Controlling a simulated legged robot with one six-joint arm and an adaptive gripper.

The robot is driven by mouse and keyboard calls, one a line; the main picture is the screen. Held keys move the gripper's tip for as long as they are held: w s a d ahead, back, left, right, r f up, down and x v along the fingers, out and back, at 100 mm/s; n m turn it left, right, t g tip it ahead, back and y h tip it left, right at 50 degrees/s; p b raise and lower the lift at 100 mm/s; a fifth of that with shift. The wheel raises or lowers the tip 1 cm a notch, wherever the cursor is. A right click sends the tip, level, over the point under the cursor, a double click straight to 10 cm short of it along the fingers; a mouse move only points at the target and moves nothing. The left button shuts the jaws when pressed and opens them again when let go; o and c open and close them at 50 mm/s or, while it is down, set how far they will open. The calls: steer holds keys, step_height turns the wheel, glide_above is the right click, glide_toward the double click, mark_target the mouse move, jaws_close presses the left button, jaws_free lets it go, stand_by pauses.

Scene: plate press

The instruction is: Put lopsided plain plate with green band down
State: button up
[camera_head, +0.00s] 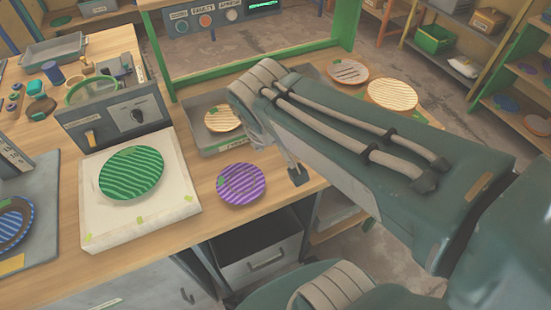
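I cannot pick out a plain plate with a green band in this view. A green striped plate (131,174) lies on the white square plate of a press-like station (170,205). A purple striped plate (241,184) lies on the wooden bench to its right. An orange-and-cream striped plate (223,119) lies in a grey tray (207,139) behind. My arm reaches in from the right. Only a small part of my gripper (297,172) shows below the arm, to the right of the purple plate; its fingers and anything in them are mostly hidden.
Two more striped plates, one brown (348,71) and one cream (391,95), lie beyond my arm. A blue striped plate (14,224) lies at the left edge. A green frame with a control panel (215,18) stands behind. A grey drawer (262,262) is under the bench's front edge.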

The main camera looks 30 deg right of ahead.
steer(key=s+a+m+y, duration=0.1)
steer(key=s+y, duration=0.1)
steer(key=s, duration=0.4)
steer(key=shift+a+r+m+t, duration=0.15)
steer(key=shift+r+m+t, duration=0.15)
steer(key=shift+t, duration=0.1)
